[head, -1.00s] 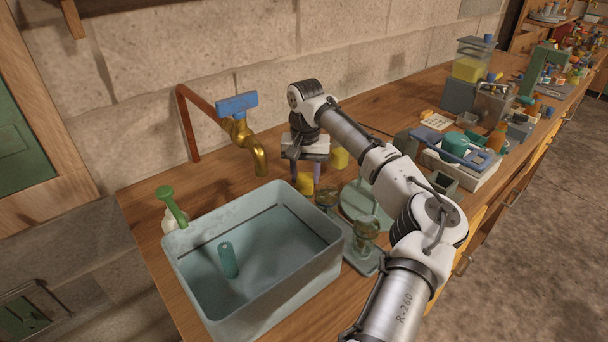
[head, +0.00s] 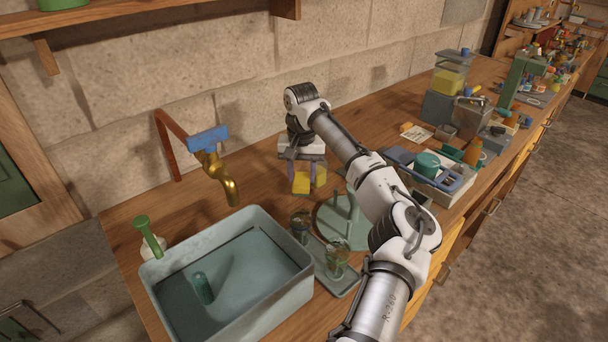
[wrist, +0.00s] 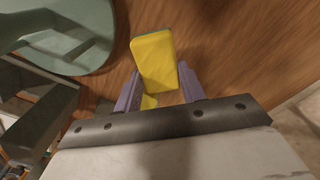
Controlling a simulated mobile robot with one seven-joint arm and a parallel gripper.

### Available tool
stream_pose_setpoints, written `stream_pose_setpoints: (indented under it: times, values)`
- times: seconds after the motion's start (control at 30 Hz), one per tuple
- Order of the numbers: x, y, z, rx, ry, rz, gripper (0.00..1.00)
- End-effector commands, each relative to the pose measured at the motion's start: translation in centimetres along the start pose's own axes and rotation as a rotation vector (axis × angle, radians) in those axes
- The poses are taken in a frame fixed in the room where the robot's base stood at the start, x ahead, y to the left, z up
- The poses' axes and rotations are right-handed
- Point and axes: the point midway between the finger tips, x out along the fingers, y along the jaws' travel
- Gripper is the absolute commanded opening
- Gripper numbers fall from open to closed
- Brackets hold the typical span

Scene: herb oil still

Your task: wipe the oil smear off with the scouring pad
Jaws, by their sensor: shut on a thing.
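My gripper (head: 302,176) points down over the wooden bench, behind the round green stand. Its purple fingers are shut on a yellow block with a darker edge, which looks like the scouring pad (head: 301,184). In the wrist view the pad (wrist: 153,58) sticks out past the fingertips above the wood. A second yellow thing (head: 320,174) shows just right of the fingers in the head view; I cannot tell what it is or whether it touches the pad. I cannot make out the oil smear; the pad and gripper hide part of the bench.
A grey-green basin (head: 285,290) stands at front left under a brass tap (head: 222,180). A tray (head: 345,284) with small glass vessels and a round green stand (head: 336,228) are close in front of my gripper. A white box (head: 452,190) with tools is to the right.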

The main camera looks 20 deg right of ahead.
Motion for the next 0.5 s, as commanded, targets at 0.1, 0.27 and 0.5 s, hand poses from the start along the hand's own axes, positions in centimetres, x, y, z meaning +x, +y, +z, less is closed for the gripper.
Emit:
stream_pose_setpoints:
  times: [0.1, 0.27, 0.5]
  values:
    - [-1.5, -0.2, -0.1, -0.001, -0.001, 0.000, 0.19]
    - [-3.0, -0.5, -0.3, -0.005, 0.001, 0.000, 0.19]
    - [-4.6, -0.7, -0.5, -0.006, -0.001, 0.000, 0.19]
